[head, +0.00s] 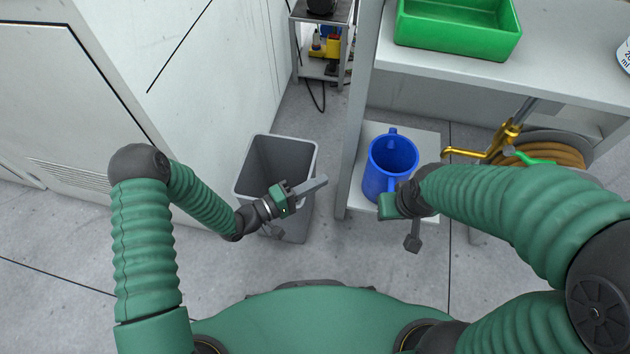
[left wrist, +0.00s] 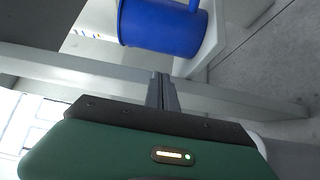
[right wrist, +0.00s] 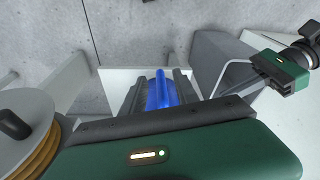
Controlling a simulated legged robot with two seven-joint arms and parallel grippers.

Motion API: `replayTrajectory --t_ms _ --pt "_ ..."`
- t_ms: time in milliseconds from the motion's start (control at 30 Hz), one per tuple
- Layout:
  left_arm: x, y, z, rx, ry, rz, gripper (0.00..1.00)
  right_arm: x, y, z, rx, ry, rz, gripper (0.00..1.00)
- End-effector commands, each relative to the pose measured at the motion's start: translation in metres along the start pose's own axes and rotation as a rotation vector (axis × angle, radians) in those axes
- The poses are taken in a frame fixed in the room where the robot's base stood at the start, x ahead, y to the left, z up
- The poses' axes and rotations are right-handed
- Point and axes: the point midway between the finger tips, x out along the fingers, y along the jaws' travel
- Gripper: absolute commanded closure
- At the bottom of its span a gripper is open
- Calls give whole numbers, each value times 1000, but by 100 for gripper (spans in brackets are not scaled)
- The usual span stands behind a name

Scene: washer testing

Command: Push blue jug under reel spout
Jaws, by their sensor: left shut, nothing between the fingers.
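My left gripper (head: 318,184) is shut and empty, left of the shelf post. The jug also shows in the left wrist view (left wrist: 160,27).
A grey bin (head: 262,180) stands below my left gripper. A grey post (head: 355,120) rises between bin and jug. A hose reel (head: 550,150) is at the right under the worktop. A green tray (head: 460,42) sits on the worktop above the jug.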

Motion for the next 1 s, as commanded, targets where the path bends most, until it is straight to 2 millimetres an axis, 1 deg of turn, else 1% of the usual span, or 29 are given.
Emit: replayTrajectory --t_ms 33,300,400,500,600,933,1000 --pt "10 -5 0 2 -3 2 100 8 0 2 0 0 0 64" --pt "69 -6 -1 3 -1 1 100 31 0 7 -1 -1 0 64" --pt "82 -6 11 -1 -1 -1 100 38 0 9 -1 -1 0 64" --pt "92 -4 20 0 0 -1 100 42 0 10 -1 -1 0 64" --pt "96 -3 25 -1 2 -2 100 44 0 10 -1 -1 0 64" --pt "98 -2 26 0 3 -2 100 43 0 10 -1 0 0 64" --pt "101 -2 28 0 1 -2 100 43 0 10 -1 0 0 64"
